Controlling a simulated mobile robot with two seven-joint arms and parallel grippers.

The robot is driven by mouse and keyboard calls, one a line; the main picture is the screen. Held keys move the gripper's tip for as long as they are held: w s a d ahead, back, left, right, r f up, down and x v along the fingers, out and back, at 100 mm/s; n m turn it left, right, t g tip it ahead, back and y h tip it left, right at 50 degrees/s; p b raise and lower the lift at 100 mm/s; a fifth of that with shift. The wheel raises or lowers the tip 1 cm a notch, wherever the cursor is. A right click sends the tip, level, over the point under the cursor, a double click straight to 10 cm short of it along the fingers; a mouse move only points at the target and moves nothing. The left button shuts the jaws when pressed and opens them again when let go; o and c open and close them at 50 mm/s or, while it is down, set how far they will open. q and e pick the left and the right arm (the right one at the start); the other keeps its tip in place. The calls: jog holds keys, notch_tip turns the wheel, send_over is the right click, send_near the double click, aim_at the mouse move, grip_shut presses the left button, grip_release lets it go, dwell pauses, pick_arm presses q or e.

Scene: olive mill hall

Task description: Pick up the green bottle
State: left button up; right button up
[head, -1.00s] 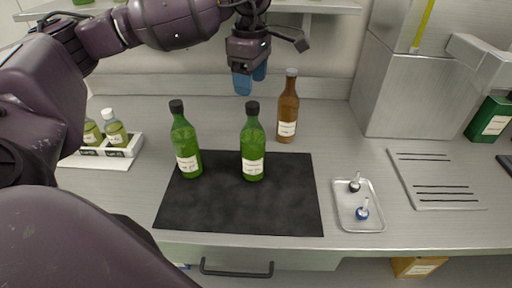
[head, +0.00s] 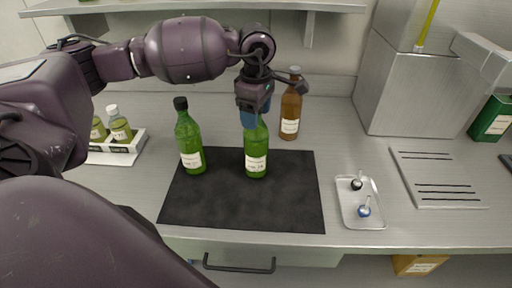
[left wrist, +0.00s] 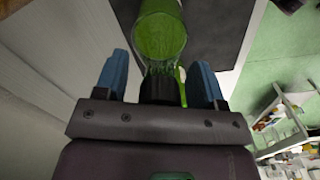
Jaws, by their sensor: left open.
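Two green bottles with black caps and white labels stand upright on a black mat (head: 240,208). The left green bottle (head: 188,142) stands apart from my gripper. My left gripper (head: 251,118) is over the top of the right green bottle (head: 257,152) and hides its cap in the head view. In the left wrist view my open blue fingers (left wrist: 162,82) are on either side of that bottle's black cap and neck, with the green body (left wrist: 160,35) beyond. The bottle stands on the mat. My right gripper is in neither view.
A brown bottle (head: 291,106) stands just behind and right of my left gripper. A clear tray (head: 361,214) with two stoppers lies to the right of the mat. A white rack (head: 137,142) with small bottles is at left. A steel box (head: 405,100) stands at back right.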

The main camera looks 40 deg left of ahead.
pick_arm(q)
jog(key=c, duration=1.1)
